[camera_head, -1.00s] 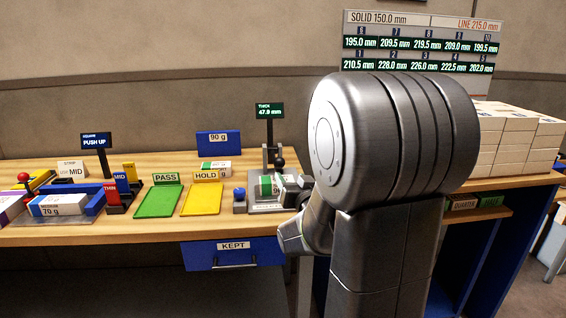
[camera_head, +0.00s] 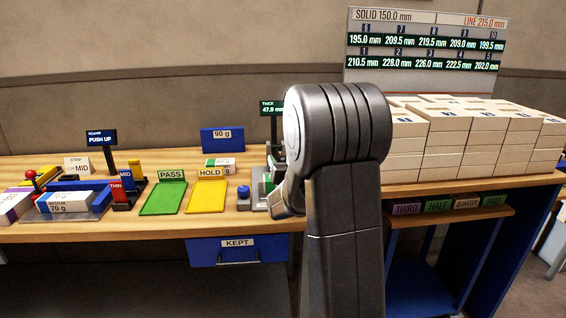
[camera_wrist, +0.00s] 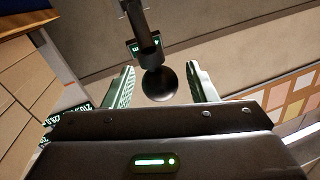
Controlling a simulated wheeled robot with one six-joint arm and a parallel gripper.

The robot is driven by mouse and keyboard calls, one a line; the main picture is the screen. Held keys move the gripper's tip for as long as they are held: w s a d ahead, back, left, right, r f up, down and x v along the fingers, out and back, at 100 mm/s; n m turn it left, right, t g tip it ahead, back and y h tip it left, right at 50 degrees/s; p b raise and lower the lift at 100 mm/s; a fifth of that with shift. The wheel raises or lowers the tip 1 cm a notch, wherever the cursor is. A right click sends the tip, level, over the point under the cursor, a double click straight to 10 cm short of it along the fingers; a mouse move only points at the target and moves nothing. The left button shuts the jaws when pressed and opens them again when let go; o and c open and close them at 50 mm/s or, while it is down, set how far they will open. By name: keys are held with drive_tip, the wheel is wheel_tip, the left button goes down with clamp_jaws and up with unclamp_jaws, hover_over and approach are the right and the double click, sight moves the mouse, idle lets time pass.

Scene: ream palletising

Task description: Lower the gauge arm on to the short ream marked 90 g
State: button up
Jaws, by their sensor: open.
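The thickness gauge shows 47.9 mm on its dark display (camera_head: 270,107) at mid-table. Its base (camera_head: 253,205) shows only at the left edge of my arm. A ream with a green band (camera_head: 266,184) sits on it, mostly hidden by my arm; its mark cannot be read. In the wrist view the gauge arm (camera_wrist: 148,42) ends in a round black knob (camera_wrist: 160,85). My gripper (camera_wrist: 161,80) is open, its fingers on either side of the knob with gaps showing. Whether the gauge arm touches the ream is hidden.
Left of the gauge are a blue button (camera_head: 243,192), the yellow HOLD tray (camera_head: 205,197) and green PASS tray (camera_head: 163,199). A blue 90 g sign (camera_head: 222,140) stands behind. Stacked reams (camera_head: 470,145) fill the right side. The blue KEPT drawer (camera_head: 237,252) is below.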

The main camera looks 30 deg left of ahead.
drive_tip(key=shift+c, duration=0.4)
clamp_jaws()
drive_tip(key=shift+w+a+r, duration=0.15)
drive_tip(key=shift+w+r, duration=0.05)
drive_tip(key=shift+r, duration=0.6)
drive_tip(key=shift+w+a+r, duration=0.1)
drive_tip(key=shift+w+r, duration=0.1)
drive_tip(key=shift+r, duration=0.55)
drive_tip(key=shift+o, duration=0.4)
unclamp_jaws()
drive_tip(key=shift+s+d+f, duration=0.1)
drive_tip(key=b+v, duration=0.2)
drive_tip(key=v, duration=1.1)
drive_tip(key=shift+s+d+b, duration=0.2)
drive_tip(key=shift+s+b, duration=0.05)
drive_tip(key=shift+b, duration=0.05)
